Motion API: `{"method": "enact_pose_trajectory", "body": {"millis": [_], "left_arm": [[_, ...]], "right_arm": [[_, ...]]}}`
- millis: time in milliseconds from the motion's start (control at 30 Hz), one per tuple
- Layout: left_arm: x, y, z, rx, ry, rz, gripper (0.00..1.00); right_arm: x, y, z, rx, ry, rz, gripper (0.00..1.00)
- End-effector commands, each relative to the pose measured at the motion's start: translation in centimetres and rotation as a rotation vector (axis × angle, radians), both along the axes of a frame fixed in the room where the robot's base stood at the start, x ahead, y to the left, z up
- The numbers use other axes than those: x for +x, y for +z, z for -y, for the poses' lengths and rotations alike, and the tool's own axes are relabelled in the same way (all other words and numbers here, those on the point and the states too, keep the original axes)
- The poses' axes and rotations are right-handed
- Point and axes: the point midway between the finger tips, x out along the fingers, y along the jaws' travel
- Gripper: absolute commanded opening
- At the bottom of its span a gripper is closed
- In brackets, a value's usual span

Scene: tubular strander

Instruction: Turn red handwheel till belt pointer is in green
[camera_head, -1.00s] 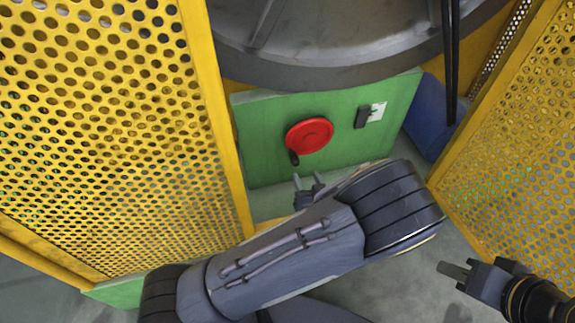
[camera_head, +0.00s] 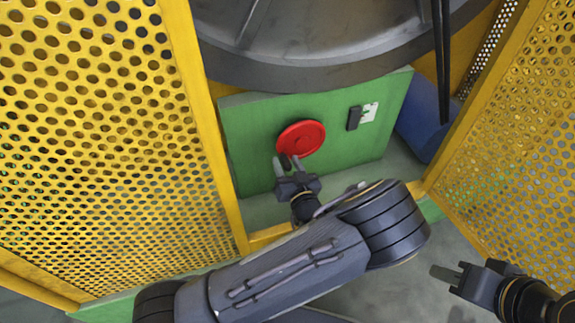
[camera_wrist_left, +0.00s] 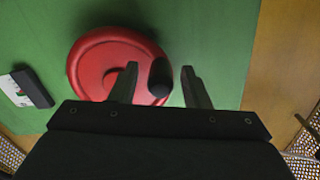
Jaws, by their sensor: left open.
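The red handwheel (camera_head: 303,137) is on the green panel (camera_head: 250,125), with a dark crank handle (camera_head: 285,160) at its lower left. My left gripper (camera_head: 286,164) is open at that handle. In the left wrist view the red handwheel (camera_wrist_left: 105,62) lies ahead, and the black handle (camera_wrist_left: 160,78) shows between the spread fingertips (camera_wrist_left: 160,75); I cannot tell if they touch it. A white gauge plate (camera_head: 369,112) with a dark block (camera_head: 354,118) is right of the wheel; its pointer is too small to read. My right gripper (camera_head: 448,275) is at the lower right, away from the panel; its jaw gap is unclear.
Yellow perforated guards stand at the left (camera_head: 85,130) and right (camera_head: 510,150) of the panel. A large grey drum (camera_head: 330,45) overhangs the panel. A blue cylinder (camera_head: 424,118) lies right of the panel. Bare floor shows below.

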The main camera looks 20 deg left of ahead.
Motion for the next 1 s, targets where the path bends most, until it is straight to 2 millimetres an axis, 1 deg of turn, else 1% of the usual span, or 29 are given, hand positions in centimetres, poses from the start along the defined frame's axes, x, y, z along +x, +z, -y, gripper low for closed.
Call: {"method": "enact_pose_trajectory", "body": {"millis": [133,400,467,767,1000], "left_arm": [[0.0,0.0,0.0,0.000,0.000,0.000,0.41],[0.0,0.0,0.0,0.000,0.000,0.000,0.06],[0.0,0.0,0.0,0.000,0.000,0.000,0.00],[-0.1,0.1,0.0,0.007,0.000,-0.004,0.00],[-0.1,0.8,-0.1,0.070,0.000,-0.048,0.00]], "right_arm": [[0.0,0.0,0.0,0.000,0.000,0.000,0.29],[0.0,0.0,0.0,0.000,0.000,0.000,0.29],[0.0,0.0,0.0,0.000,0.000,0.000,0.29],[0.0,0.1,0.0,0.000,0.000,0.000,0.29],[0.0,1.1,0.0,0.000,0.000,0.000,0.29]]}}
